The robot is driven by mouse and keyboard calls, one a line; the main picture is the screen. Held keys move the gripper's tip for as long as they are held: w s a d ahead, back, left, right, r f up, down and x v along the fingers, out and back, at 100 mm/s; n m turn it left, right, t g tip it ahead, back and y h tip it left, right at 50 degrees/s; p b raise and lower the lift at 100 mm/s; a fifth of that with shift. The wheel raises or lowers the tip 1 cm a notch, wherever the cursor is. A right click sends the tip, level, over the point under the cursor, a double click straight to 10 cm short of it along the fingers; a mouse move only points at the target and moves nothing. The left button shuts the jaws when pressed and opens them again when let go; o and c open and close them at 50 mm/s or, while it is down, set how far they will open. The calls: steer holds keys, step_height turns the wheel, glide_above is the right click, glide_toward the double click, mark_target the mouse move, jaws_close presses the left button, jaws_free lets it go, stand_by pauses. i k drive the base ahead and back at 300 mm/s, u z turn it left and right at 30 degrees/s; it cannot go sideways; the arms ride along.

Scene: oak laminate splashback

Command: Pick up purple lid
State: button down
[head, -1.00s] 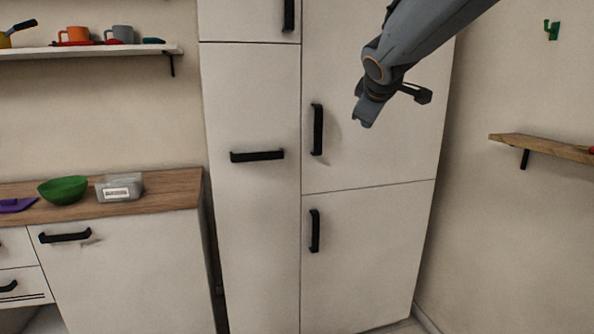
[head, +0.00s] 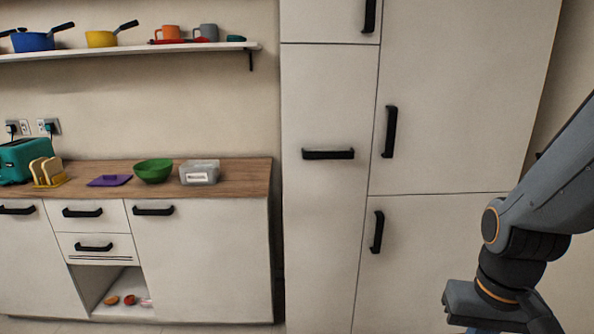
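The purple lid (head: 109,181) lies flat on the wooden counter (head: 232,184), left of a green bowl (head: 153,171). It is flat, with a small raised part on top. My gripper (head: 490,328) is at the lower right of the head view, in front of the tall cabinet and far from the lid. Its fingers are mostly cut off by the bottom edge, so I cannot see whether it is open or shut.
A clear container (head: 200,173) stands right of the bowl. A toast rack (head: 48,172) and a teal toaster (head: 22,160) stand left of the lid. A shelf (head: 130,51) with pots and mugs hangs above. The tall white cabinet (head: 325,220) borders the counter's right end.

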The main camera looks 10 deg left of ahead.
mark_target(106, 181)
steer(key=u, duration=1.35)
